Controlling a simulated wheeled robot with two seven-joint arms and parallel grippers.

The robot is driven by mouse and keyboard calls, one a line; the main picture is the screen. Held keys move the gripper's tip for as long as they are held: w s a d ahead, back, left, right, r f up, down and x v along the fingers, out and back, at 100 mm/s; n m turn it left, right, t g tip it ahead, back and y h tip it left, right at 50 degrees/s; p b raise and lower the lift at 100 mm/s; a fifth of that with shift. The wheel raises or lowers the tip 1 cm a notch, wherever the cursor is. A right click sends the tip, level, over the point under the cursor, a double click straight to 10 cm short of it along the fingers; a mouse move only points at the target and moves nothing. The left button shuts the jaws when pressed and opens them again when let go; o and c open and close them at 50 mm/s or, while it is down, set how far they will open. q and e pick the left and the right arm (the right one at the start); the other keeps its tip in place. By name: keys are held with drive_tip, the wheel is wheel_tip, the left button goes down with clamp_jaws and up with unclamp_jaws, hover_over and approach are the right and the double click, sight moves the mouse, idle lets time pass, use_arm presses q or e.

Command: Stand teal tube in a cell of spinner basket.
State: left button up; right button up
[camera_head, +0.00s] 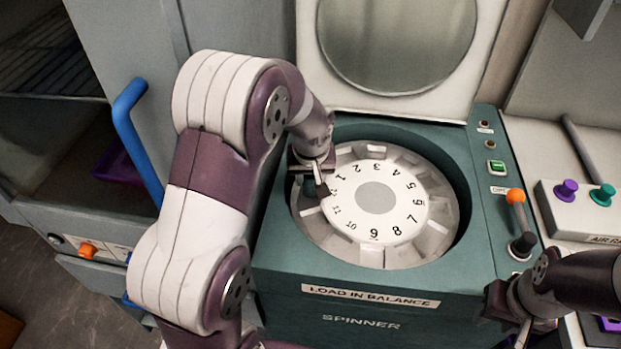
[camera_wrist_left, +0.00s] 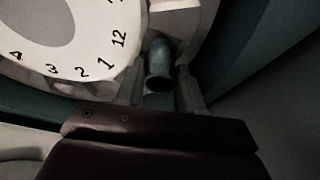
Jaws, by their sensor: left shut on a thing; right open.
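The spinner basket (camera_head: 375,198) is a pale wheel with a numbered disc and cells around its rim, inside the round well of the spinner. The disc also fills the upper left of the left wrist view (camera_wrist_left: 60,40). My left gripper (camera_head: 313,186) is at the basket's left rim, beside numbers 1 and 12, pointing down. It is shut on the teal tube (camera_wrist_left: 158,65), which shows between the fingers beside the disc's edge. I cannot tell how far the tube sits inside a cell. My right gripper (camera_head: 513,318) is open and empty at the spinner's front right corner.
The spinner's round-windowed lid (camera_head: 397,45) stands open behind the well. An orange-knobbed lever (camera_head: 515,197) and a green switch (camera_head: 496,167) are on the right panel. A blue-handled cabinet door (camera_head: 135,140) stands at left. A box with purple and teal knobs (camera_head: 590,210) is at right.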

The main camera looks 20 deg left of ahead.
use_arm(q)
drive_tip(key=shift+w+f, duration=0.1)
drive_tip(key=shift+f, duration=0.45)
drive_tip(key=shift+f, duration=0.15)
drive_tip(key=o, duration=1.1)
drive_tip(key=shift+c, duration=0.2)
drive_tip(key=p+v, duration=0.1)
drive_tip(key=v, duration=1.1)
